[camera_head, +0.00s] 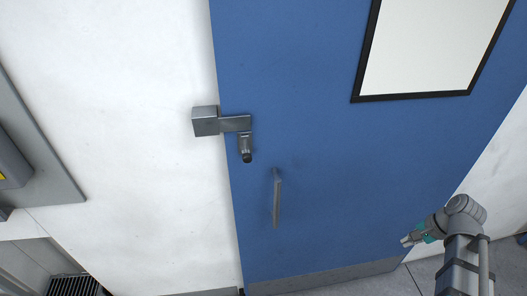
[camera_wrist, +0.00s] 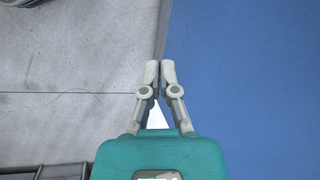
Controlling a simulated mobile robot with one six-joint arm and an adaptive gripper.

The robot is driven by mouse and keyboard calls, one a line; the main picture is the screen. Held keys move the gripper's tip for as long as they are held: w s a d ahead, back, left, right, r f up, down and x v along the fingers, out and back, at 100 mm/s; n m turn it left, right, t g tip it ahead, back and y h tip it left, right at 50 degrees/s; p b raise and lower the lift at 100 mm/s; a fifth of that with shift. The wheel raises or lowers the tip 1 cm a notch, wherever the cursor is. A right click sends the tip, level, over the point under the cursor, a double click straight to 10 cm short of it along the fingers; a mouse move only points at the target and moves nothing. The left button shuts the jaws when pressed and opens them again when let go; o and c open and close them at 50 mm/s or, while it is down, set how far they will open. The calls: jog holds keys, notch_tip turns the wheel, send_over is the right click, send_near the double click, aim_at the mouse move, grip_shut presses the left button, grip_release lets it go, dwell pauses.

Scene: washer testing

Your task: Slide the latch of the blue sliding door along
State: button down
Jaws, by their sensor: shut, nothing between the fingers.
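The blue sliding door (camera_head: 330,170) fills the middle of the head view, and its blue surface (camera_wrist: 250,70) also shows at the right of the wrist view. A grey metal latch (camera_head: 236,124) sits at the door's left edge, reaching to a block (camera_head: 205,121) on the white wall, with a short dark-tipped knob (camera_head: 246,150) hanging down. My gripper (camera_head: 405,241) is at the lower right of the head view, well right of and below the latch. In the wrist view my gripper (camera_wrist: 160,72) is shut and empty, with its fingertips together. The latch is not in the wrist view.
A vertical grey handle (camera_head: 277,198) stands out from the door below the latch. A black-framed window (camera_head: 430,45) is at upper right. A grey panel (camera_head: 35,150) is on the white wall at left. Grey floor (camera_wrist: 75,95) shows in the wrist view.

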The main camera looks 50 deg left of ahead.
aim_at(247, 155)
jog(key=s+a+r+m+g+p, duration=0.1)
jog(key=s+a+r, duration=0.4)
jog(key=a, duration=0.6)
jog(key=s+a+r+m+g+y+p, duration=0.1)
jog(key=s+a+r+g+p, duration=0.2)
jog(key=s+a+r+p, duration=0.3)
jog(key=s+a+r+m+g+p, duration=0.1)
jog(key=s+a+r+g+p, duration=0.2)
jog(key=a, duration=1.4)
jog(key=shift+s+r+p, duration=0.25)
jog(key=shift+s+r, duration=0.3)
jog(key=shift+r, duration=0.3)
jog(key=shift+s+r+p, duration=0.25)
jog(key=shift+s+r, duration=0.35)
jog(key=shift+r, duration=0.25)
jog(key=shift+s+r+p, duration=0.25)
jog(key=shift+s+r, duration=0.3)
jog(key=shift+r, duration=0.3)
jog(key=shift+s+f, duration=0.1)
jog(key=shift+f, duration=0.05)
jog(key=shift+s+a+f+b, duration=0.3)
jog(key=shift+s+a, duration=0.45)
jog(key=shift+s, duration=0.55)
jog(key=shift+s+a+f+b, duration=0.25)
jog(key=shift+s+a, duration=0.5)
jog(key=shift+s, duration=0.6)
jog(key=shift+s+a+f+b, duration=0.25)
jog(key=shift+s+a, duration=0.5)
jog(key=shift+s, duration=0.55)
